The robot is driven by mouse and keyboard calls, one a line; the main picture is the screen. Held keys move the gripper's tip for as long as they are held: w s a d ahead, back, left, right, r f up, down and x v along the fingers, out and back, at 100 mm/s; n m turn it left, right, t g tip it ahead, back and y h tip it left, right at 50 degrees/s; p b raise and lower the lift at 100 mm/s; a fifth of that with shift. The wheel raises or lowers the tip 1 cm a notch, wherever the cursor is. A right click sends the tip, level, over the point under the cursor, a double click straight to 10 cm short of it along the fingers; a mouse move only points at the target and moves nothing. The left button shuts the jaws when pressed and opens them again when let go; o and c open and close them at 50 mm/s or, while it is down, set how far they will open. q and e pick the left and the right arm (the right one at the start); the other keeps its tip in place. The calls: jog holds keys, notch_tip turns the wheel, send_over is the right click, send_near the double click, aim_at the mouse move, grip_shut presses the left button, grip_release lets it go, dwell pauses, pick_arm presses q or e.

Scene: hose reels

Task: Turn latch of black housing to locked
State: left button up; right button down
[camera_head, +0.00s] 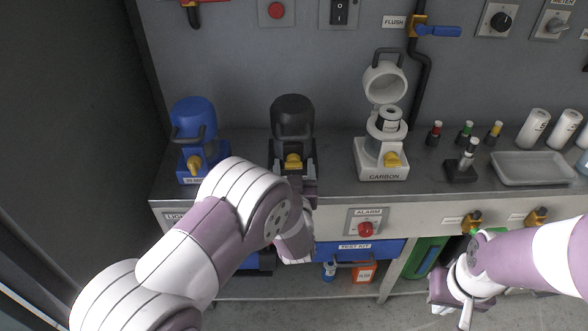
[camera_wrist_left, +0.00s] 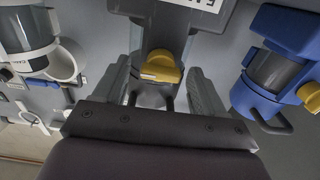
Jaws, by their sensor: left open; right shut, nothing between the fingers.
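The black housing (camera_head: 292,118) stands on the counter between a blue and a white housing, with its dark lid down. Its yellow latch (camera_head: 293,161) is on the front and also shows in the left wrist view (camera_wrist_left: 161,68), where its handle lies roughly crosswise. My left gripper (camera_wrist_left: 160,78) is open in front of the black housing, one finger on each side of the latch, with visible gaps. Contact is not visible. In the head view my left arm covers the housing's lower front. My right gripper (camera_head: 452,302) is shut and empty, low at the right, away from the housing.
The blue housing (camera_head: 193,120) is close on the left. The white CARBON housing (camera_head: 381,160), its lid raised, is on the right. A red ALARM button (camera_head: 366,229) sits on the counter's front. A grey tray (camera_head: 533,168) and several small bottles stand farther right.

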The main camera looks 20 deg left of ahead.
pick_arm(q)
jog(key=c, duration=1.1)
jog(key=shift+o, duration=0.2)
